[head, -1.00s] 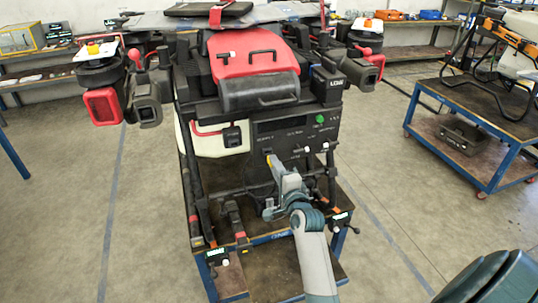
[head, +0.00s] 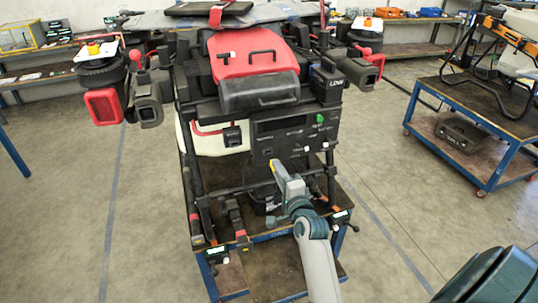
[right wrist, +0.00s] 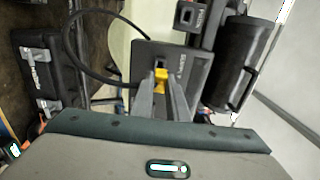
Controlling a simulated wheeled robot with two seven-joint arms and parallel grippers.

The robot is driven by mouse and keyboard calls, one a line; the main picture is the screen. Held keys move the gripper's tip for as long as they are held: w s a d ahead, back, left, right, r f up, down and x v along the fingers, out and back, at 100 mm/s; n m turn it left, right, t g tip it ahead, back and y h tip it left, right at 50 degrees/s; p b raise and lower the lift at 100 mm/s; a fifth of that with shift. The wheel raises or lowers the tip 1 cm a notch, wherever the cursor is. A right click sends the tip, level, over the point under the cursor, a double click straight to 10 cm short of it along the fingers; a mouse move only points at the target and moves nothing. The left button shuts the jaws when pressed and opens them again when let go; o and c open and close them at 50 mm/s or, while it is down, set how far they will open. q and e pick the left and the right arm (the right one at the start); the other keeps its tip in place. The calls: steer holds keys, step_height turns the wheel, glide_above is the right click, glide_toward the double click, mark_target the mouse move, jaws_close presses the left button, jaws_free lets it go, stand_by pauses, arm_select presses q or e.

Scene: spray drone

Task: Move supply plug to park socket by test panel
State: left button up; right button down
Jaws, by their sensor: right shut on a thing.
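My right gripper (head: 275,168) is just below the dark test panel (head: 295,138) on the front of the drone. In the right wrist view the right gripper (right wrist: 160,98) is shut on the yellow supply plug (right wrist: 161,77), which points at the panel face (right wrist: 188,68). A dark socket opening shows just beyond the plug; I cannot tell whether the two touch. A black cable (right wrist: 76,62) loops to the left of the plug. In the head view the plug is mostly hidden by the gripper. My left gripper is not in view.
The drone stands on a blue-framed cart (head: 262,236). Its dark legs and folded arms flank my right gripper. A black case (head: 463,133) lies on the lower shelf of another blue cart (head: 485,90) at the right. The floor between the carts is clear.

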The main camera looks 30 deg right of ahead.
steer(key=shift+a, duration=0.1)
steer(key=s+a+f+n+y+b, duration=0.1)
steer(key=s+a+b, duration=0.3)
steer(key=a, duration=0.6)
steer(key=s+a+n+y+b, duration=0.1)
steer(key=s+a+y+b, duration=0.2)
steer(key=a, duration=0.7)
steer(key=s+b, duration=0.2)
steer(key=b, duration=0.2)
steer(key=shift+s+a+f+n+t, duration=0.3)
steer(key=shift+a+f+n, duration=0.05)
steer(key=shift+a+n, duration=0.05)
steer(key=shift+d, duration=0.15)
